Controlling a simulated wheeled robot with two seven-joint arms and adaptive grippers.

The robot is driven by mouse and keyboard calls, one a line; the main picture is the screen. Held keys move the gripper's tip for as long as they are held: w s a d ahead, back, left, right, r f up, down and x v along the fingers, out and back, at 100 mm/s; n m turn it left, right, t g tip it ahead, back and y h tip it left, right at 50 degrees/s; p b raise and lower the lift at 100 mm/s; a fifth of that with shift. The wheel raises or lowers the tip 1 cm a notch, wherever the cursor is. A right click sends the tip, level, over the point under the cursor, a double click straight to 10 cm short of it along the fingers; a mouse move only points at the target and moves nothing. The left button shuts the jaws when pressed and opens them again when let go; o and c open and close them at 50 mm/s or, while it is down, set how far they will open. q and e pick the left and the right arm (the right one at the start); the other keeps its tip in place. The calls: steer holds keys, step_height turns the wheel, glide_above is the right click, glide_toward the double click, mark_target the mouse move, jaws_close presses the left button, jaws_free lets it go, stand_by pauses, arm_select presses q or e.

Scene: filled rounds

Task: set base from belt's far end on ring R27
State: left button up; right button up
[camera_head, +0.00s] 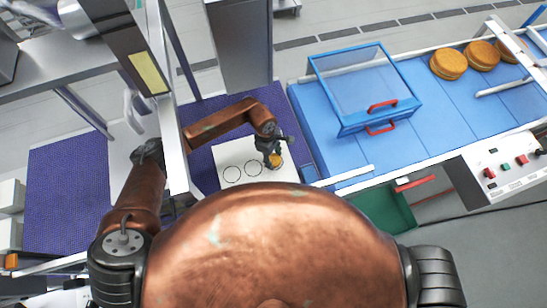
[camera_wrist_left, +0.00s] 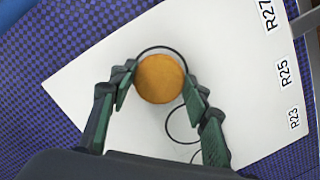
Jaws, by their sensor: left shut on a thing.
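My left gripper (camera_head: 271,153) is over the right part of a white card (camera_head: 232,155) and is shut on a round golden-brown base (camera_head: 276,161). In the left wrist view the base (camera_wrist_left: 159,79) sits between the fingertips (camera_wrist_left: 158,84). A dark ring (camera_wrist_left: 163,47) shows as an arc just past the base, in the row end nearest the R27 label (camera_wrist_left: 268,14). Whether the base touches the card I cannot tell. Two other rings (camera_head: 253,169) (camera_head: 232,174) on the card are empty. My right gripper is not in view.
A blue belt (camera_head: 420,110) carries several brown rounds (camera_head: 447,63) at upper right. A clear guard with a blue frame (camera_head: 365,85) and red handles stands over it. A green bin (camera_head: 384,208) is below the belt. A grey post (camera_head: 174,140) stands left of the card.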

arm_select(q)
steer(key=shift+f, duration=0.15)
steer(key=o, duration=0.8)
steer(key=shift+s, duration=0.1)
steer(key=shift+c, duration=0.2)
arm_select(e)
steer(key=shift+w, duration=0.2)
arm_select(q)
steer(key=shift+r, duration=0.5)
step_height(320, 180, up, 11)
steer(key=a+b, duration=0.1)
steer(key=b, duration=0.2)
steer(key=shift+w+a+b, duration=0.3)
steer(key=shift+w, duration=0.15)
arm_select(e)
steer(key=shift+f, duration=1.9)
arm_select(q)
steer(key=shift+r, duration=0.1)
